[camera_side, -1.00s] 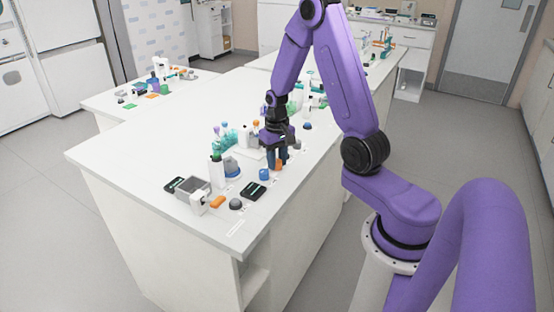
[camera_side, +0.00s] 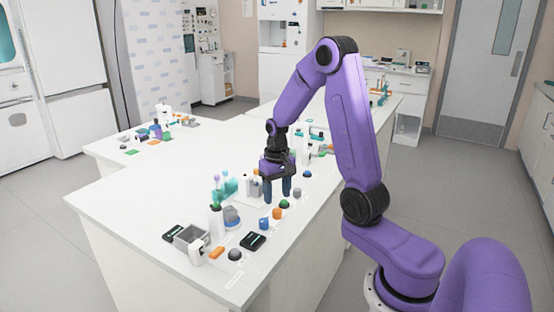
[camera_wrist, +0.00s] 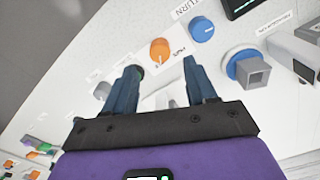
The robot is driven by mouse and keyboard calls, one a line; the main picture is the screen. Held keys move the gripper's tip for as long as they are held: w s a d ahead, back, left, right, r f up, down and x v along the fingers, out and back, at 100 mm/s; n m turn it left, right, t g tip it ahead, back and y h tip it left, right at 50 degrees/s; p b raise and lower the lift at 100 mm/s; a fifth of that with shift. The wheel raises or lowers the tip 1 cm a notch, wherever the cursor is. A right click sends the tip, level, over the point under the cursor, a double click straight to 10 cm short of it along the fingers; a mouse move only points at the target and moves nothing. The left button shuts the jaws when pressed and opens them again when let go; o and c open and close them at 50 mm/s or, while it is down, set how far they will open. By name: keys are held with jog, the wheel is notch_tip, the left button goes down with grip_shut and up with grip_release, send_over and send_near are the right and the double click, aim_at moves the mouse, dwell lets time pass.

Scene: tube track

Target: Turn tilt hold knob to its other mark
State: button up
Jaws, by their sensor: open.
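My gripper (camera_side: 277,192) is open and empty, pointing down above the bench beside a row of round knobs. In the wrist view my gripper (camera_wrist: 161,64) has its two fingers apart. An orange knob (camera_wrist: 160,52) shows just beyond the gap, with small marks beside it; it is also in the side view (camera_side: 277,213). A blue knob (camera_wrist: 202,28) lies beyond it, by a partly readable "TURN" label. A green-topped knob (camera_side: 284,204) is partly hidden by the left finger in the wrist view. A grey knob (camera_wrist: 102,90) is left of that finger. I cannot read which one is tilt hold.
A blue-based fixture with a square grey top (camera_wrist: 250,70) stands right of the fingers. A black display (camera_side: 253,241), a grey open box (camera_side: 190,237) and a dark grey knob (camera_side: 236,254) are nearer the bench corner.

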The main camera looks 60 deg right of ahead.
aim_at(275, 211)
notch_tip(275, 211, up, 12)
jog(key=shift+f, duration=0.2)
dwell(0.4)
jog(key=s+a+f+n, duration=0.1)
jog(key=s+a+n, duration=0.25)
jog(key=a, duration=0.45)
jog(key=s+a+f+n, duration=0.1)
jog(key=s+a+n, duration=0.2)
jog(key=a+n, duration=0.35)
jog(key=s+a+f+n, duration=0.1)
jog(key=s+a+n, duration=0.2)
jog(key=s, duration=0.5)
jog(key=s+a+f+n, duration=0.1)
jog(key=s+a+n, duration=0.3)
jog(key=s, duration=0.4)
jog(key=shift+s+n, duration=0.25)
jog(key=shift+n, duration=0.15)
